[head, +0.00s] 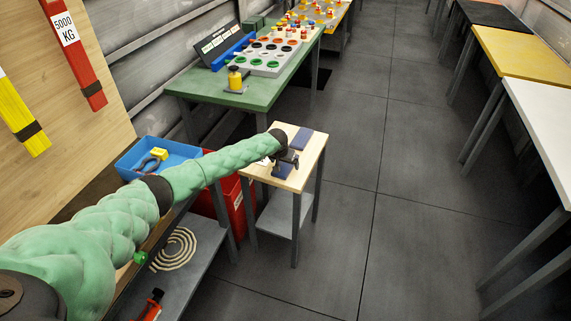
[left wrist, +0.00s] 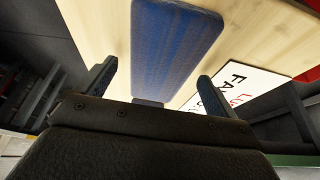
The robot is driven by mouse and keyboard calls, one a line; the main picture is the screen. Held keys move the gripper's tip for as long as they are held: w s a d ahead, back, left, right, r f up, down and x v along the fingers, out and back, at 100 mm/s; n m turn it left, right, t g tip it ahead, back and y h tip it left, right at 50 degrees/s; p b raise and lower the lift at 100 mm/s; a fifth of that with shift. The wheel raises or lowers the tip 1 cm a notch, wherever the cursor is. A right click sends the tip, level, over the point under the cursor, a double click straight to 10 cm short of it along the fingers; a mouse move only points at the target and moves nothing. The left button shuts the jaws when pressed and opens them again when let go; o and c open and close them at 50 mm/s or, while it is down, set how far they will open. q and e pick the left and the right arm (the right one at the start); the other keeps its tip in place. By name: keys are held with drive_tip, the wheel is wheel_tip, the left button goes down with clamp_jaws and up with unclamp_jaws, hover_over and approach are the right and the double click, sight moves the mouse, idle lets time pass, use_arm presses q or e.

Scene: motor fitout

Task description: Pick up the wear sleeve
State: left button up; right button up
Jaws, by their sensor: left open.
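A blue, flat, long piece with a woven-looking surface, which I take to be the wear sleeve (head: 303,140), lies on the small wooden-topped table (head: 310,163). A second blue patch (head: 283,172) shows on the near side of my gripper; I cannot tell if it is the same piece. My left gripper (head: 288,159) is over the table, between the two blue patches. In the left wrist view, the blue piece (left wrist: 175,45) lies beyond and between the open fingers of my left gripper (left wrist: 157,76), with nothing held. My right gripper is not in view.
A white card with red and black letters (left wrist: 240,85) lies beside the blue piece. A blue bin with pliers (head: 185,150) and a red bin (head: 239,207) stand left of the table. A green bench (head: 200,88) stands behind. The floor to the right is clear.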

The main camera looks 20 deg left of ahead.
use_arm(q)
drive_tip(key=shift+w+f, duration=0.1)
drive_tip(key=shift+f, duration=0.2)
drive_tip(key=shift+c, duration=0.2)
drive_tip(key=c, duration=1.1)
drive_tip(key=shift+r, duration=0.15)
